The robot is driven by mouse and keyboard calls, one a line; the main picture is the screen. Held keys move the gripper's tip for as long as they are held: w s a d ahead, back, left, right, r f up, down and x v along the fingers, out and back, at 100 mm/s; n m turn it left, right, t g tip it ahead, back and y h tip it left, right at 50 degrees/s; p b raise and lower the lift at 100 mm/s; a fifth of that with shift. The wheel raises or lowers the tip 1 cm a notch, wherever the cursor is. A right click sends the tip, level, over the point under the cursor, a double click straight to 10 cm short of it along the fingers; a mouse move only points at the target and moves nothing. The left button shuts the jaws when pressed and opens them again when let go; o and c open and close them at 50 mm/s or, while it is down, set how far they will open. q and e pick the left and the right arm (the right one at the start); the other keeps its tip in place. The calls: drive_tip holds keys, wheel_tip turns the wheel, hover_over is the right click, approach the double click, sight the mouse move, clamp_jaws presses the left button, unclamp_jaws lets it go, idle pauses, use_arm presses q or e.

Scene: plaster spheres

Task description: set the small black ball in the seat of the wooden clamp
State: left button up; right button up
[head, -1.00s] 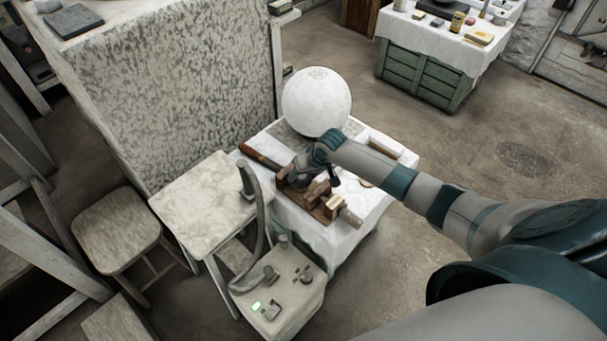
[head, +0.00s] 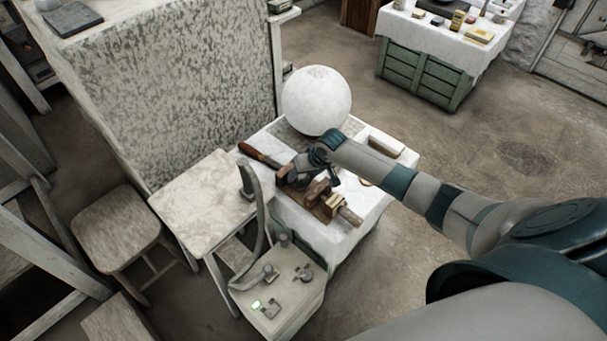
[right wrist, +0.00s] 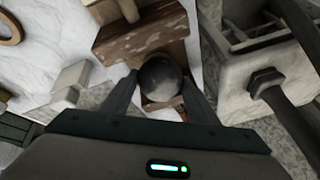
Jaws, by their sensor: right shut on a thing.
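The small black ball (right wrist: 160,78) sits between the two fingers of my right gripper (right wrist: 160,92) in the right wrist view, and the gripper is shut on it. Behind and below it is the wooden clamp (right wrist: 145,38), with reddish-brown jaws. In the head view the clamp (head: 322,200) lies on the white-covered table, and my right gripper (head: 312,170) is at its far-left end. The ball is hidden in the head view. I cannot tell whether the ball touches the clamp. My left gripper is not in view.
A large white sphere (head: 316,100) stands at the back of the white-covered table (head: 345,240). A wood-handled tool (head: 258,155) lies left of the clamp. A pale stool (head: 205,190) and a box with a curved dark hose (head: 285,290) stand close in front.

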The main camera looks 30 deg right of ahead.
drive_tip(key=shift+f, duration=0.45)
drive_tip(key=o, duration=1.6)
drive_tip(key=shift+c, duration=0.2)
drive_tip(key=shift+r, duration=0.1)
drive_tip(key=shift+r+p, duration=1.9)
drive_tip(key=shift+p, duration=0.2)
drive_tip(key=shift+d, duration=0.1)
